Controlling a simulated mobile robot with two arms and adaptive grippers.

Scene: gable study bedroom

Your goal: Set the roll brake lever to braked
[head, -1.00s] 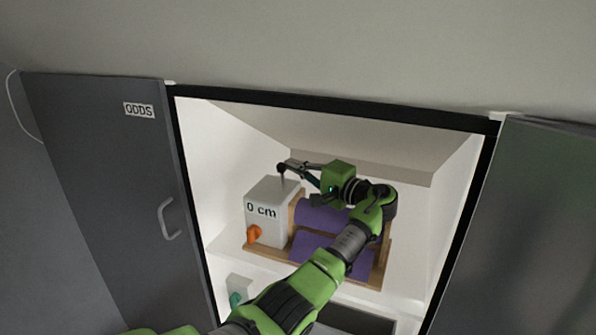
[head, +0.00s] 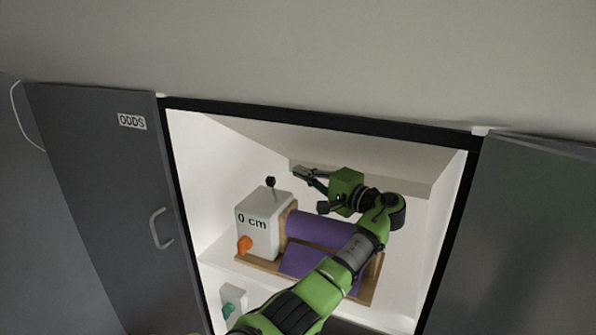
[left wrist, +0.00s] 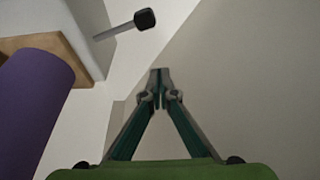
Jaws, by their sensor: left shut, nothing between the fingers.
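A white box marked "0 cm" (head: 258,232) stands at the left end of a purple roll (head: 316,228) on a wooden base inside the open cupboard. A thin lever with a black knob (head: 270,183) rises from the box top, looking near upright in the head view. Its black knob (left wrist: 145,19) shows at the top of the left wrist view. My left gripper (head: 300,173) is to the right of the knob, apart from it. In the left wrist view its fingertips (left wrist: 160,76) meet, with nothing between them. My right gripper is not in view.
An orange knob (head: 245,245) is on the box front. A small white item with a green part (head: 229,309) is on the shelf below. The cupboard doors, one labelled ODDS (head: 132,122), stand open at left and right. My left arm covers part of the roll.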

